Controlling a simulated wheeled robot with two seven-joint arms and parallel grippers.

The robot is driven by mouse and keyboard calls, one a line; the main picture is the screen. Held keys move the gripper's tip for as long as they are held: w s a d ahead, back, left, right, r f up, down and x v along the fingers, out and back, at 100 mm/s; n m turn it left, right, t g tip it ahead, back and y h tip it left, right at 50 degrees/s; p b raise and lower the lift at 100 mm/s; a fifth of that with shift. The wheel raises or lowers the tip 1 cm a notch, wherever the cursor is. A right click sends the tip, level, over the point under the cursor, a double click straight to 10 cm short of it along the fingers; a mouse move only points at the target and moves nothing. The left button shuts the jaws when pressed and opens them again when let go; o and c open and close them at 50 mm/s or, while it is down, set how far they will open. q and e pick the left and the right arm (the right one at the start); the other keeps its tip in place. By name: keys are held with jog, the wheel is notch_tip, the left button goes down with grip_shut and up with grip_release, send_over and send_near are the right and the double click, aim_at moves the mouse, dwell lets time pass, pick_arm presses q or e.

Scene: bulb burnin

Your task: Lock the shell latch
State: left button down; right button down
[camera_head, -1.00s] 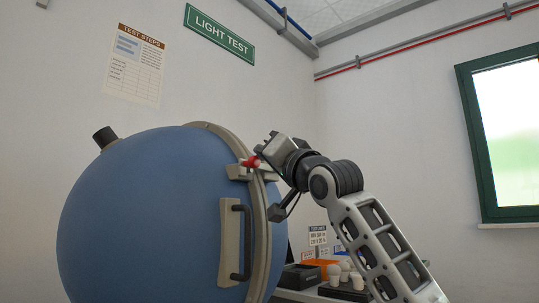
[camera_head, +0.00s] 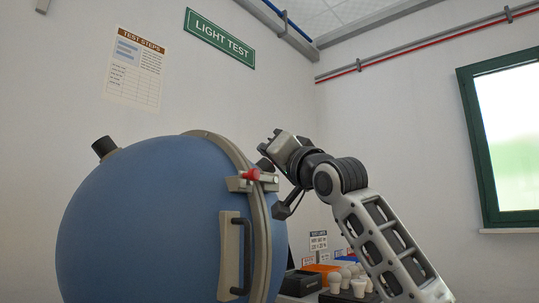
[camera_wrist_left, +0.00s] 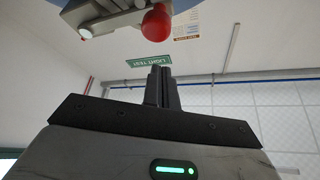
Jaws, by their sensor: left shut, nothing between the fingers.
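The blue round shell (camera_head: 150,225) fills the left of the head view, with a tan rim (camera_head: 260,225) and a dark handle (camera_head: 236,255). The shell latch has a red knob (camera_head: 251,175) on a pale bracket at the rim; whether it is locked I cannot tell. In the left wrist view the red knob (camera_wrist_left: 155,25) is at the top, beyond my shut, empty fingers. My left gripper (camera_wrist_left: 160,75) is just above and right of the latch in the head view, seemingly apart from it; its fingertips are unclear there. My right gripper is not in view.
A bench at the lower right holds white bulbs (camera_head: 346,275), an orange bin (camera_head: 322,270) and a dark bin (camera_head: 302,283), partly behind my arm. Signs hang on the back wall. The space above the shell is clear.

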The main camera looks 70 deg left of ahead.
pick_arm(q)
jog(key=w+b+v, duration=0.1)
jog(key=v, duration=0.8)
jog(key=shift+w, duration=0.35)
jog(key=shift+d+f, duration=0.1)
jog(key=shift+d, duration=0.05)
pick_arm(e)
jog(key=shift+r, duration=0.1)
